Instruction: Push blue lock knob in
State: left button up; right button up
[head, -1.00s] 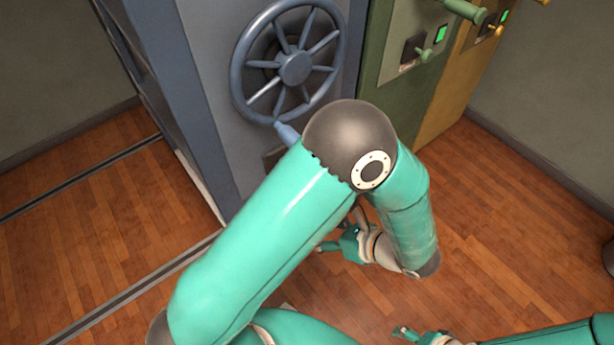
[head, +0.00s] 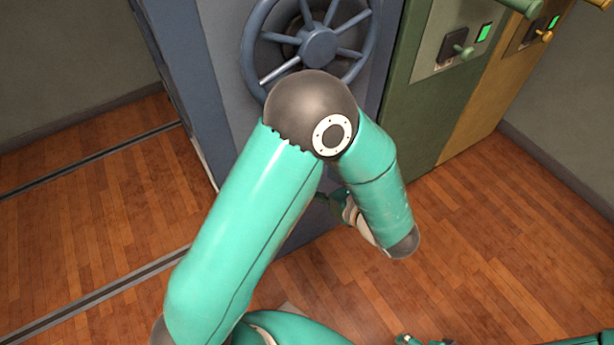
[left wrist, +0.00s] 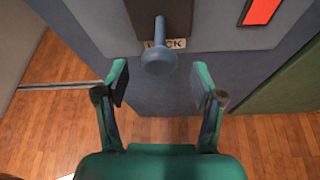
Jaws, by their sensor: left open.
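The blue lock knob (left wrist: 159,60) sticks out from a dark plate on the blue safe, above a partly covered LOCK label, in the left wrist view. My left gripper (left wrist: 161,85) is open, with one finger on each side of the picture and the knob between and a little beyond the fingertips. Nothing is held, and I see no contact. In the head view the knob is hidden behind my left arm, and my left gripper (head: 335,206) shows only in part beside the safe. My right gripper (head: 405,340) is barely in view at the bottom edge.
A red light (left wrist: 262,10) is right of the knob on the safe. A blue spoked wheel (head: 319,45) is higher on its front. A green cabinet (head: 425,110) and a yellow one (head: 497,85) with green lights stand to the right. Wooden floor (head: 480,240) is clear.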

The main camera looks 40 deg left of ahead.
pick_arm(q)
jog(key=shift+b+x, duration=0.4)
jog(key=shift+x, duration=1.45)
grip_shut()
